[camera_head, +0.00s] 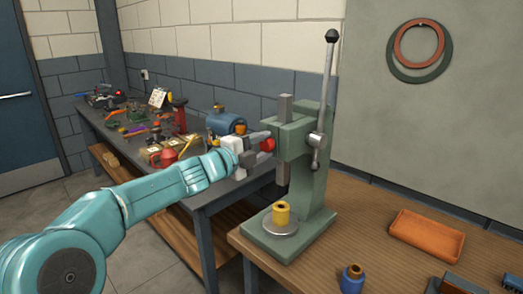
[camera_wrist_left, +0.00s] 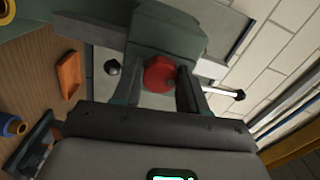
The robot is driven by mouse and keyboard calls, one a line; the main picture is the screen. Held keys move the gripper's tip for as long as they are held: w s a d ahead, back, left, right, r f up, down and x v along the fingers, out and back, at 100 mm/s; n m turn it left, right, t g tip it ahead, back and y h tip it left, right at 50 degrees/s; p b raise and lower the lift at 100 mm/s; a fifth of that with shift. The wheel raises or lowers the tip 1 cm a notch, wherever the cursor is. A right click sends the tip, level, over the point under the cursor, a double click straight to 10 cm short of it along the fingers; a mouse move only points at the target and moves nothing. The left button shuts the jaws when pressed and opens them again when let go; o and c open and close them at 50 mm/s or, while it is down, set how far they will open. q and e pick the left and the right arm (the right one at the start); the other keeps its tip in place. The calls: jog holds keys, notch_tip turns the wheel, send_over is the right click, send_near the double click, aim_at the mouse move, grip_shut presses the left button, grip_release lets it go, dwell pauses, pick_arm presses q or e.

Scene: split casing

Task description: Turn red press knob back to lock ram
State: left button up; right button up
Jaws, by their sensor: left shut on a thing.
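The green arbor press (camera_head: 315,190) stands on the wooden bench, its lever with a black ball raised upright. The red press knob (camera_head: 267,145) is on the left side of the press head. My left gripper (camera_head: 262,143) reaches it from the left and is shut on it. In the left wrist view the red knob (camera_wrist_left: 159,74) sits between the two dark fingers (camera_wrist_left: 160,85). The grey ram (camera_head: 283,172) hangs above a yellow bushing (camera_head: 281,213) on the round press plate, with a gap between them. My right gripper is not in view.
An orange tray (camera_head: 427,236) lies right of the press. A blue spool with a brown top (camera_head: 352,278) stands at the front edge. A dark bench (camera_head: 215,190) behind holds a blue motor (camera_head: 226,121) and many tools.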

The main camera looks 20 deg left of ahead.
pick_arm(q)
jog(key=shift+f+m, duration=0.1)
jog(key=shift+m, duration=0.5)
jog(key=o, duration=1)
jog(key=shift+o, duration=0.2)
jog(key=b+v, duration=0.2)
jog(key=v, duration=1.4)
jog(key=shift+s+b, duration=0.2)
jog(key=shift+b, duration=0.15)
